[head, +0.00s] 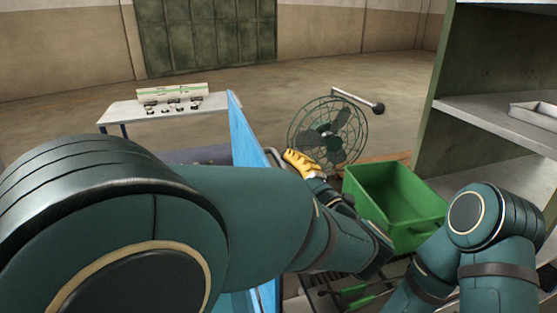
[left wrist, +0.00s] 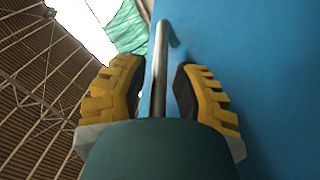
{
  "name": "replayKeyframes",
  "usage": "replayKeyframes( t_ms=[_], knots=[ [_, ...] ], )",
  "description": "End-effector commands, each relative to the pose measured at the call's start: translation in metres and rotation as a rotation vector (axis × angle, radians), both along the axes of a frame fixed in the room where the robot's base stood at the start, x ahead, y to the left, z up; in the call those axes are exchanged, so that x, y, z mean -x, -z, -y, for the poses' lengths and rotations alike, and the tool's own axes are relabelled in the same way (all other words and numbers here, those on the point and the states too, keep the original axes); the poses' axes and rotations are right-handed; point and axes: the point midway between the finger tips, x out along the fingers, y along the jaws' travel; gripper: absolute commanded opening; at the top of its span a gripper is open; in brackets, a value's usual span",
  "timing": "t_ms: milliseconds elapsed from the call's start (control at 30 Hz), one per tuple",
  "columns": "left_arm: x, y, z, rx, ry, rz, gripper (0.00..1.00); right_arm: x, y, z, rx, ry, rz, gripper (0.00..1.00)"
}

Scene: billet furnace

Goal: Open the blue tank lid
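The blue tank lid (head: 243,135) stands steeply raised in the head view, seen nearly edge-on; my left arm covers much of it. Its blue face also fills the right of the left wrist view (left wrist: 255,75). A metal bar handle (left wrist: 161,65) runs along that face and shows partly in the head view (head: 272,153). My left gripper (head: 303,165) with yellow fingers is at the lid's right side by the handle. In the left wrist view its fingers (left wrist: 158,92) are apart, one on each side of the bar, with gaps visible.
A green bin (head: 395,200) stands right of the left gripper. A green fan (head: 328,133) is behind it. A white table (head: 165,108) with small parts is at the back left. A shelf unit (head: 480,115) stands at the right. Open floor lies behind.

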Motion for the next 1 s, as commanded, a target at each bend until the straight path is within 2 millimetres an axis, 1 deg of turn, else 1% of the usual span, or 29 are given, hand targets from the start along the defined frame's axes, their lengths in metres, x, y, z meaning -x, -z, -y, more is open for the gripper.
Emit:
replayKeyframes(
  t_ms=[367, 400, 500, 1000],
  knots=[
    [0.0017, -0.0004, 0.0009, 0.0, 0.0, 0.0, 0.27, -0.0002, -0.0005, 0.0002, 0.0, 0.001, 0.001, 0.47],
    [0.0017, -0.0004, 0.0008, 0.0, 0.0, 0.0, 0.31, -0.0002, -0.0005, 0.0002, 0.0, 0.001, 0.001, 0.47],
    [0.0016, -0.0004, 0.0008, 0.0, 0.0, 0.0, 0.0, -0.0002, -0.0005, 0.0002, 0.0, 0.001, 0.001, 0.47],
    [-0.0003, -0.0011, -0.0015, 0.004, -0.003, 0.003, 0.0, -0.0001, 0.0001, 0.0001, 0.0, 0.0, 0.001, 0.47]
  ],
)
